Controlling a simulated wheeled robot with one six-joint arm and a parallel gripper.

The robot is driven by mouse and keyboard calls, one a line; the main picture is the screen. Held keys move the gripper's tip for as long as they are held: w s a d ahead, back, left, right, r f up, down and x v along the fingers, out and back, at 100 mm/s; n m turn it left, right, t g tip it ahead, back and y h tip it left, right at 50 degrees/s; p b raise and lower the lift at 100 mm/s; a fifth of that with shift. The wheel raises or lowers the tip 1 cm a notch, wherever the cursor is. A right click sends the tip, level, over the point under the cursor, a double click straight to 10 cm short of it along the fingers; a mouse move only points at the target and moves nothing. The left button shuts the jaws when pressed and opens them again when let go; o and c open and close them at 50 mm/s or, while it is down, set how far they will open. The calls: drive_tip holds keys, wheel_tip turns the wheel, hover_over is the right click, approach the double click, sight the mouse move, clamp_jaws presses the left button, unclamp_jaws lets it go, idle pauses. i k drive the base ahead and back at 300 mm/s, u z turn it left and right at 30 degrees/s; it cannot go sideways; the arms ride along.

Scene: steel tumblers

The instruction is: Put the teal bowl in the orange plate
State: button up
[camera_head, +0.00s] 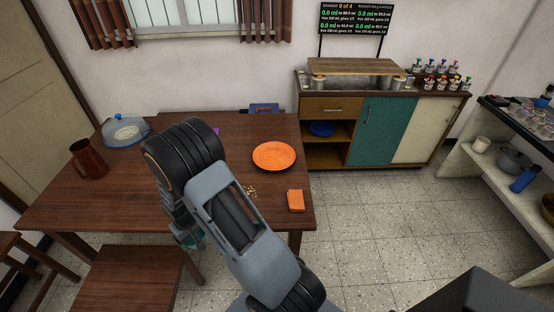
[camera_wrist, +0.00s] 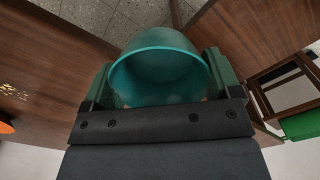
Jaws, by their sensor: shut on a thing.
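The teal bowl (camera_wrist: 160,72) is between the two fingers of my gripper (camera_wrist: 160,85) in the wrist view, and the fingers are shut on it. In the head view only a small bit of the teal bowl (camera_head: 195,243) shows below my arm, near the table's front edge; my arm hides the rest. The orange plate (camera_head: 274,157) lies flat on the wooden table, to the right of my arm, and looks empty.
On the table (camera_head: 235,128) are an orange sponge-like block (camera_head: 295,200), scattered crumbs (camera_head: 251,191), a brown mug (camera_head: 88,160) and a clear dome (camera_head: 125,131). A stool (camera_head: 125,278) stands at the front. A cabinet (camera_head: 380,130) stands at the back right.

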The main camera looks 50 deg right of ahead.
sight(275, 158)
drive_tip(key=u, duration=2.3)
drive_tip(key=k, duration=2.65)
drive_tip(key=z, duration=1.2)
drive_tip(key=i, duration=1.05)
drive_tip(key=u, duration=0.05)
